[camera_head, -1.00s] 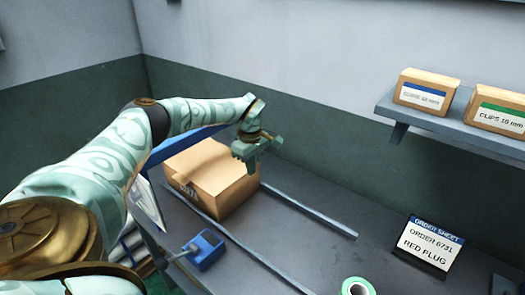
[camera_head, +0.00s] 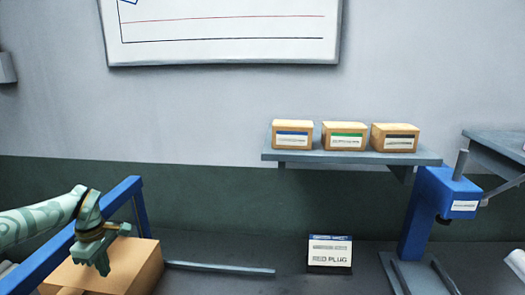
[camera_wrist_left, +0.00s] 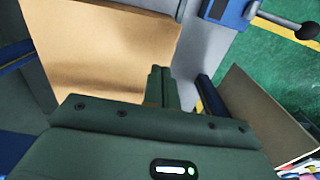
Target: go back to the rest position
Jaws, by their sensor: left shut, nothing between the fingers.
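My left gripper (camera_head: 103,262) is at the lower left of the head view, shut and empty. It is over a closed cardboard box (camera_head: 130,268), with its fingers pointing down. In the left wrist view the shut fingers (camera_wrist_left: 159,85) stand in front of the box (camera_wrist_left: 95,50), apart from or touching it I cannot tell. My right gripper is in neither view.
A blue rail (camera_head: 70,250) runs beside the box. A shelf (camera_head: 350,158) holds three small boxes on the wall. An order sheet (camera_head: 330,253) stands on the bench, left of a blue press (camera_head: 420,220). In the wrist view a black-knobbed lever (camera_wrist_left: 307,30) shows at upper right.

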